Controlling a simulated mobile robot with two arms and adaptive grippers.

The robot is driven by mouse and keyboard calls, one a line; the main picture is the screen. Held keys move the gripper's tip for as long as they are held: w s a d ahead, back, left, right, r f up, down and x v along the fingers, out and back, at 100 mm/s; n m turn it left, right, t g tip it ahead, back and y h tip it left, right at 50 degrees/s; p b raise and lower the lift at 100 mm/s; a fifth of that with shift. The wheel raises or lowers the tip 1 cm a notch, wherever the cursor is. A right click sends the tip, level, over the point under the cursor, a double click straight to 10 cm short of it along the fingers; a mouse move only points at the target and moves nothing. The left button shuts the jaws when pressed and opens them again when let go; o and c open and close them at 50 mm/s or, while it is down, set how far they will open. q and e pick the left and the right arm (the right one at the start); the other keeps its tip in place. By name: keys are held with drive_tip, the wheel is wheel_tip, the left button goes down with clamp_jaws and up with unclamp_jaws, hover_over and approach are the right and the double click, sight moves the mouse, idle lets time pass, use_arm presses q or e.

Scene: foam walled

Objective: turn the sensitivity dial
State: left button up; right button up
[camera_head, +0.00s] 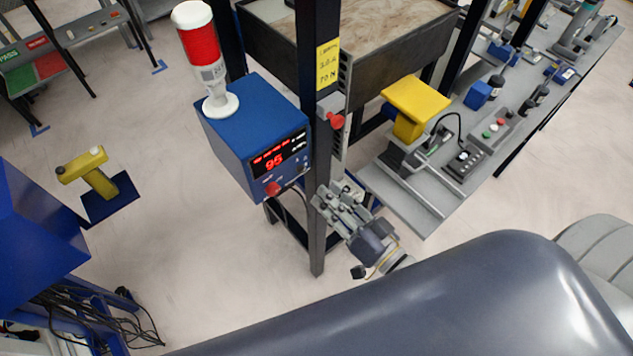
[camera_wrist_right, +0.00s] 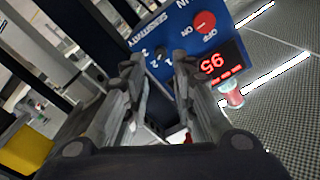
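A blue control box (camera_head: 228,142) with a lit red display (camera_head: 274,161) reading 95 stands at the middle left of the head view. In the right wrist view its panel (camera_wrist_right: 179,32) carries a "SENSITIVITY" label and small numerals. A small dark dial (camera_wrist_right: 160,57) seems to sit there, seen between the fingertips; its pointer is too small to read. My right gripper (camera_wrist_right: 159,68) is open, its two fingers apart and pointing at the panel. In the head view this gripper (camera_head: 330,199) is right of and below the box, beside a dark post. My left gripper is out of view.
A red on/off knob (camera_wrist_right: 205,22) is on the same panel. The dark upright post (camera_head: 317,225) stands close to my right gripper. A red-and-white beacon (camera_head: 203,55) tops the box. A grey bench (camera_head: 405,200) with a yellow device (camera_head: 415,100) is at the right.

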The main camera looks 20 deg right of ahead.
drive_tip(key=v, duration=0.4)
drive_tip(key=shift+s+d, duration=0.1)
drive_tip(key=shift+s, duration=0.15)
drive_tip(key=s+d+f+n+g+h+b, duration=0.1)
drive_tip(key=s+d+f+g, duration=0.1)
drive_tip(key=f, duration=0.9)
drive_tip(key=s+d+f+n+g+h+b, duration=0.1)
drive_tip(key=d+f+g+h, duration=0.15)
drive_tip(key=f, duration=0.95)
drive_tip(key=s+d+f+n+g+h+b, duration=0.1)
drive_tip(key=s+d+f+g, duration=0.15)
drive_tip(key=f, duration=0.85)
use_arm(q)
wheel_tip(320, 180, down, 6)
drive_tip(key=b, duration=0.2)
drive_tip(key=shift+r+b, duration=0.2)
drive_tip(key=shift+b, duration=0.1)
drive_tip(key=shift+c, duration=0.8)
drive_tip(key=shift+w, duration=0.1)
use_arm(e)
drive_tip(key=s+a+f+n+g+h, duration=0.1)
drive_tip(key=s+f+g, duration=0.8)
drive_tip(key=s+f, duration=1.1)
drive_tip(key=shift+s+f+n+h, duration=0.2)
drive_tip(key=shift+s+n+h, duration=0.2)
drive_tip(key=shift+s+h, duration=0.15)
